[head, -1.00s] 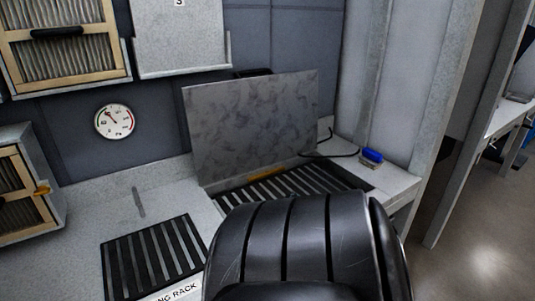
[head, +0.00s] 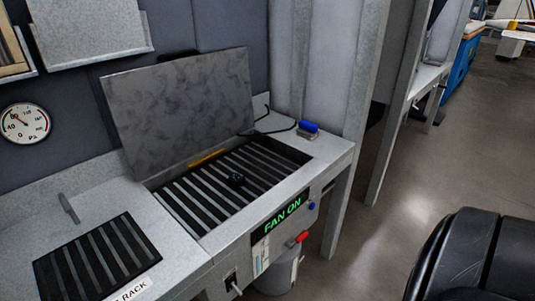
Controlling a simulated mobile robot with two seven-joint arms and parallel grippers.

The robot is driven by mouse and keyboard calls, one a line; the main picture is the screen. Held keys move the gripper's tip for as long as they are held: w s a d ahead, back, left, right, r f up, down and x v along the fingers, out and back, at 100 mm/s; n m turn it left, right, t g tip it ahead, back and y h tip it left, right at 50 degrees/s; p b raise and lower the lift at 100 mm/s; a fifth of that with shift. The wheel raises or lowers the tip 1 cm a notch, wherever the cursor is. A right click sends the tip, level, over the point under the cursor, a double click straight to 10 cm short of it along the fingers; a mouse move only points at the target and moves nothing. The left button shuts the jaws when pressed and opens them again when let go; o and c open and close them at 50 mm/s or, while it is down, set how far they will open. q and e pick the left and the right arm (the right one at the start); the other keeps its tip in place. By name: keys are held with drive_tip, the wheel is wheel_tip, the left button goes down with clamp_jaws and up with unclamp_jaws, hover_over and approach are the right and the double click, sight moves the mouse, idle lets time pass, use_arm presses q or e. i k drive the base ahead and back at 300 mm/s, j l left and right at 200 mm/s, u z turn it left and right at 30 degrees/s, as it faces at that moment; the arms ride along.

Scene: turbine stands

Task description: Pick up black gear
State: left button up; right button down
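A small black object (head: 236,179), which looks like the black gear, lies on the slatted grate (head: 178,206) of the fan station. It is dark on dark slats and too small to show its teeth. Neither of my grippers shows in the head view. Nothing is seen touching the gear.
A grey panel (head: 185,105) stands tilted up behind the grate. A yellow strip (head: 206,158) lies at its foot and a blue-handled brush (head: 308,129) with a black cable lies at the right. The front face has a lit FAN ON sign (head: 283,216). A smaller rack (head: 95,258) is at the left.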

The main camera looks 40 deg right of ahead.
sight(237, 179)
drive_tip(key=z, duration=1.15)
drive_tip(key=i+l+u, duration=0.1)
drive_tip(key=l, duration=0.2)
drive_tip(key=i+l+u, duration=0.1)
drive_tip(key=i+l, duration=0.15)
drive_tip(key=i+l+u, duration=0.1)
drive_tip(key=l, duration=0.25)
drive_tip(key=i+l+u, duration=0.1)
drive_tip(key=l, duration=0.25)
drive_tip(key=i+l+u, duration=0.1)
drive_tip(key=l, duration=0.25)
drive_tip(key=i+j, duration=0.05)
drive_tip(key=i, duration=0.05)
